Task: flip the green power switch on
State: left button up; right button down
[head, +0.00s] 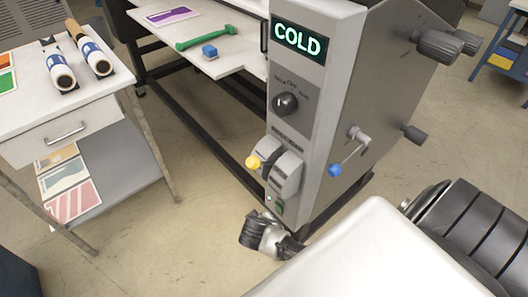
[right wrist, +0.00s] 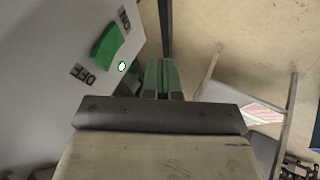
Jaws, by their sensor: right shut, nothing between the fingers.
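The green power switch (right wrist: 108,45) is a rocker on the pale front panel of the laminator, between an ON label (right wrist: 124,18) and an OFF label (right wrist: 82,75). I cannot tell which end is pressed in. In the head view the switch (head: 278,208) is small, low on the laminator front. My right gripper (right wrist: 163,78) is shut and empty, its green fingertips together, to the right of and apart from the switch in the wrist view. In the head view part of my right wrist shows low, just below the switch; the fingertips are not clear there. My left gripper is not in view.
The laminator front (head: 310,75) also carries a COLD display (head: 301,40), a black knob (head: 286,103) and a yellow-tipped lever (head: 254,162). A blue-handled crank (head: 335,170) sticks out from its side. A white cart (head: 70,110) with rolls stands at left; floor between is clear.

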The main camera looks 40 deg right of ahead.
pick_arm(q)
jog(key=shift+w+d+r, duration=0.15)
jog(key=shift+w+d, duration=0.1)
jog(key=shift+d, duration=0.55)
pick_arm(e)
jog(key=v, duration=0.7)
jog(key=shift+s+a, duration=0.35)
jog(key=shift+a, duration=0.2)
